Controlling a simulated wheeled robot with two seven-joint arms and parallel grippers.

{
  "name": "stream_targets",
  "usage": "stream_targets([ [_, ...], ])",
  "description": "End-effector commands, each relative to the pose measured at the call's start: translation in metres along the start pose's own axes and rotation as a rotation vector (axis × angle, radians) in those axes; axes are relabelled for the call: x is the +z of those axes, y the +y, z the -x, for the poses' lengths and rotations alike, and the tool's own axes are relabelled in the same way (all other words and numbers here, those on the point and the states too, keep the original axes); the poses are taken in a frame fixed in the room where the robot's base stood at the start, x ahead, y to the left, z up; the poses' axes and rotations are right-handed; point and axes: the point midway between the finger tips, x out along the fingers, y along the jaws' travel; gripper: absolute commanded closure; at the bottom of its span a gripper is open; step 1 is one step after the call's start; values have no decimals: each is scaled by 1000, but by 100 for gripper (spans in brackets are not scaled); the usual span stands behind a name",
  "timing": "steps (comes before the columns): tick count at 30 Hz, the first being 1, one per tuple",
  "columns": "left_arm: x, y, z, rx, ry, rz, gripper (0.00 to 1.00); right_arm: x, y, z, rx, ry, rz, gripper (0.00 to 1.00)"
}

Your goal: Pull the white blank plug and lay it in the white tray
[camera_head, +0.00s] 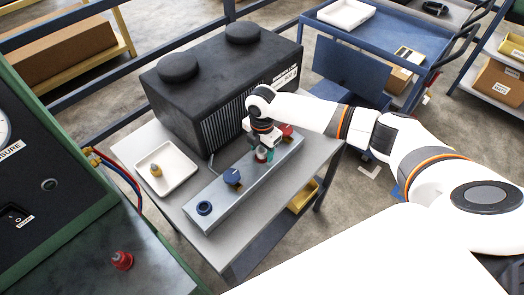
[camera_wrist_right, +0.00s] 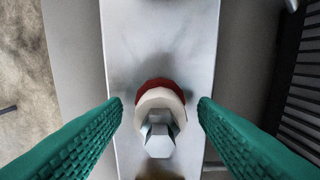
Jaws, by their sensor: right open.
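The plug (camera_wrist_right: 158,122) shows in the right wrist view as a steel hex head on a white collar, with a dark red ring at its base. It stands in a grey metal bar (camera_wrist_right: 185,45), which is also in the head view (camera_head: 216,190) on the trolley top. My right gripper (camera_head: 264,155) is over this bar. Its green fingers (camera_wrist_right: 160,102) are open on either side of the plug, with a gap on each side. My left gripper is not in view.
A blue fitting (camera_head: 232,177), a blue ring (camera_head: 204,208) and a red fitting (camera_head: 287,130) are on the bar. A large black ribbed box (camera_head: 190,105) stands behind. A green console (camera_head: 90,190) is at left. Another white tray (camera_head: 345,14) lies on a blue cart.

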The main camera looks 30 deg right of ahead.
Motion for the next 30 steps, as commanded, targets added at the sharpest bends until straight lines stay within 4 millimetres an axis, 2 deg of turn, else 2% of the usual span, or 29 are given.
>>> stream_targets([
  [23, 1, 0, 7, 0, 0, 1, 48, 0, 0, 0, 0, 0, -1, 46],
  [26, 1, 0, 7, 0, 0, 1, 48, 0, 0, 0, 0, 0, -1, 59],
  [30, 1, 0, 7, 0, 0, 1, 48, 0, 0, 0, 0, 0, -1, 82],
])
